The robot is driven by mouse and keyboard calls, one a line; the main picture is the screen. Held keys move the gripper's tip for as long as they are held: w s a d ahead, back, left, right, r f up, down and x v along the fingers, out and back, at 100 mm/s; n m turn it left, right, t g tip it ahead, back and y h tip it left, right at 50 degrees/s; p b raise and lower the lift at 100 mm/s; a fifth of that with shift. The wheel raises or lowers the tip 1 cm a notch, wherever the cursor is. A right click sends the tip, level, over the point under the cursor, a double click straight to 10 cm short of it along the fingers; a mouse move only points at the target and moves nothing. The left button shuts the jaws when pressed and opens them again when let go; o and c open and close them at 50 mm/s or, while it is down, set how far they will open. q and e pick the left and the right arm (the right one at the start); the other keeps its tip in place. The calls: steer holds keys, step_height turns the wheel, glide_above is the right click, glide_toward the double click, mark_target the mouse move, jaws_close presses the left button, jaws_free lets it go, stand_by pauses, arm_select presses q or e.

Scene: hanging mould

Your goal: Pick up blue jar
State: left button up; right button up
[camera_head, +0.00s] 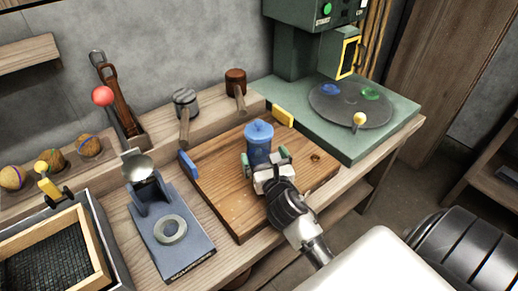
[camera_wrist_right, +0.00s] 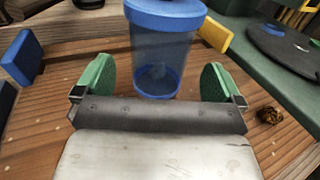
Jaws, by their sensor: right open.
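The blue jar (camera_head: 259,143) stands upright on the wooden board, with a blue lid and a translucent blue body. In the right wrist view the jar (camera_wrist_right: 164,55) is just ahead, centred between the green finger pads. My right gripper (camera_head: 265,159) is open at the near side of the jar. In the wrist view the pads of the right gripper (camera_wrist_right: 160,82) stand apart, with a gap on each side of the jar. My left gripper is not in view.
The wooden board (camera_head: 225,200) has a blue block (camera_head: 188,164) and a yellow block (camera_head: 283,116) at its edges. A green machine with a round plate (camera_head: 340,108) stands behind right. Mallets (camera_head: 186,103) rest behind. A blue-grey stand (camera_head: 180,255) is at left.

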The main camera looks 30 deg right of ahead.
steer(key=x, duration=0.5)
steer(key=shift+s, duration=0.1)
steer(key=shift+c, duration=0.2)
steer(key=c, duration=1.2)
